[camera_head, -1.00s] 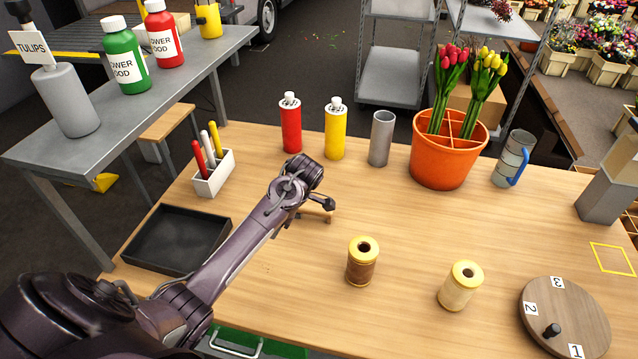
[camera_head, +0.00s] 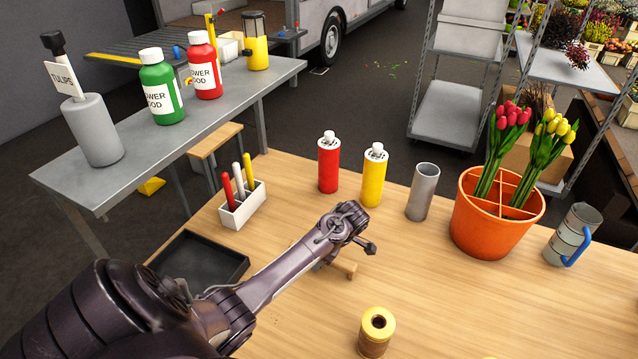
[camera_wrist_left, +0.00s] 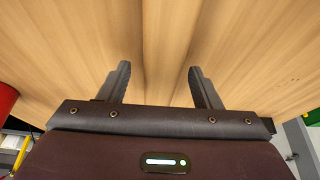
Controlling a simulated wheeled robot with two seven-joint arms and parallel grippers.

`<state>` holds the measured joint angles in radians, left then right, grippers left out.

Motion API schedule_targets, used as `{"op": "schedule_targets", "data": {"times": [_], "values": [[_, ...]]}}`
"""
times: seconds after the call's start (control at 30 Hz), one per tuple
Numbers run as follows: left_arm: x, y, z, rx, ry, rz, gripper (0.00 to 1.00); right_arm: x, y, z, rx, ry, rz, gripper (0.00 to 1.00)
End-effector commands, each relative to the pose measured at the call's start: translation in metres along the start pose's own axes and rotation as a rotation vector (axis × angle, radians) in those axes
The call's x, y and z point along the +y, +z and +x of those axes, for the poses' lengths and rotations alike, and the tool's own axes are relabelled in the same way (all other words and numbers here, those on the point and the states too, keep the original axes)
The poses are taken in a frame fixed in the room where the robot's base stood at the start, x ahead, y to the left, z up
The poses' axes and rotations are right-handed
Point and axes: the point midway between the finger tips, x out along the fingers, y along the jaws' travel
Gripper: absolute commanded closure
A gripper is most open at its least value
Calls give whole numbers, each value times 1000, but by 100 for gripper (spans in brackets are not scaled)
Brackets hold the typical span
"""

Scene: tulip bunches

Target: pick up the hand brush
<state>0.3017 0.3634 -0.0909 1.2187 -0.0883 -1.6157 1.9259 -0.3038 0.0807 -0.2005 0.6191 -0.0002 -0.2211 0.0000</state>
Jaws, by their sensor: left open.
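A small tan wooden piece (camera_head: 343,267), possibly part of the hand brush, lies on the table behind and under my left wrist. My arm covers most of it, and no bristles show, so I cannot tell for sure. In the head view the left gripper (camera_head: 360,235) is over the middle of the table, beside that wooden piece. I cannot tell how high it is. My right gripper is not in view.
A red can (camera_head: 328,165), a yellow can (camera_head: 373,178), a grey cylinder (camera_head: 422,192) and an orange tulip pot (camera_head: 495,222) line the far edge. A white pen holder (camera_head: 243,206) and black tray (camera_head: 200,262) are left. A twine spool (camera_head: 376,332) stands in front. The table's right-centre is clear.

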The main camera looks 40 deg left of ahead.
Motion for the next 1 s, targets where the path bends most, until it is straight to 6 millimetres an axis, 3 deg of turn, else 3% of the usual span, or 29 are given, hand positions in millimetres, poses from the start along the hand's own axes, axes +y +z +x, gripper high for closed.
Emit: {"op": "schedule_targets", "data": {"times": [0.13, 0.37, 0.73, 1.0], "values": [[-1, -1, 13, 1, -1, 0, 42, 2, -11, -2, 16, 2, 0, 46], [-1, -1, 14, 1, 0, 0, 42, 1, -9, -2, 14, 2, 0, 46], [0, -1, 14, 1, 0, 0, 90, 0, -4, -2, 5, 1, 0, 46], [0, -2, 11, 1, 2, -1, 92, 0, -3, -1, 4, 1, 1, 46]]}}
